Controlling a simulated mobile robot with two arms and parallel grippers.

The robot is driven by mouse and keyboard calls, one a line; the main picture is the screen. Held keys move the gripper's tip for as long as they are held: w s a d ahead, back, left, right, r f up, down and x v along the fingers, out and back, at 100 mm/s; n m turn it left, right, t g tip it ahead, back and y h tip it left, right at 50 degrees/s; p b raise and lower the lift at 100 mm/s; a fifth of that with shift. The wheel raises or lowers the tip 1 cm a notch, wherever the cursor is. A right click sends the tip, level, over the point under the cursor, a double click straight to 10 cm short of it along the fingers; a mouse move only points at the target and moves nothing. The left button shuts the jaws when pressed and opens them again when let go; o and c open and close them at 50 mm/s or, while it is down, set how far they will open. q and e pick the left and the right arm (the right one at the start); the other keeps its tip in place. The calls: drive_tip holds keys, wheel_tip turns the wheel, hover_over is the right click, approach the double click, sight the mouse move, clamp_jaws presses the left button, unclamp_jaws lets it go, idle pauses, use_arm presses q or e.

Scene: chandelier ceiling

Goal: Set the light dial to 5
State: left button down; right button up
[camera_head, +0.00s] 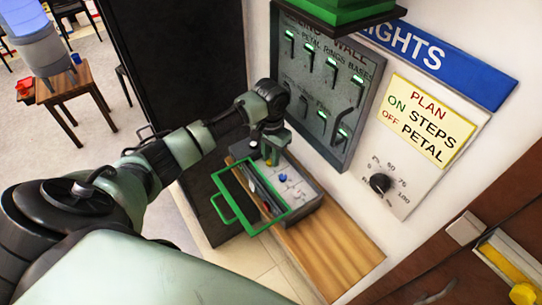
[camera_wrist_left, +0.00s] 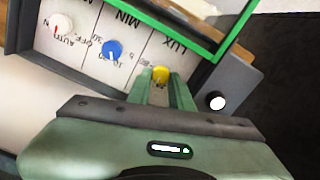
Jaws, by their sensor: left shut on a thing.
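In the left wrist view, the yellow dial (camera_wrist_left: 160,73) sits under the word LUX on a pale control panel (camera_wrist_left: 88,60). My left gripper (camera_wrist_left: 161,82) has its green fingers on both sides of this dial and is shut on it. The fingers cover part of the dial and the small marks around it, so its setting cannot be read. In the head view, my left gripper (camera_head: 272,155) reaches down at the far end of the box (camera_head: 312,196) that holds the panel. My right gripper is in neither view.
The green-framed cover (camera_head: 227,182) of the box is open. A wall board with several switches (camera_head: 326,84) rises close by. A black wall dial (camera_head: 380,183) is further right.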

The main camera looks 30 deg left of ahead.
use_arm(q)
drive_tip(key=n, duration=0.4)
drive_tip(key=shift+a+n, duration=0.1)
drive_tip(key=shift+n, duration=0.2)
drive_tip(key=n, duration=0.4)
drive_tip(key=shift+r+n, duration=0.1)
drive_tip(key=shift+n, duration=0.2)
drive_tip(key=n, duration=0.4)
drive_tip(key=shift+a, duration=0.1)
drive_tip(key=n, duration=0.5)
drive_tip(key=shift+s+a, duration=0.1)
drive_tip(key=shift+s, duration=0.05)
drive_tip(key=shift+n, duration=0.3)
drive_tip(key=c, duration=1.3)
unclamp_jaws()
drive_tip(key=shift+o, duration=0.2)
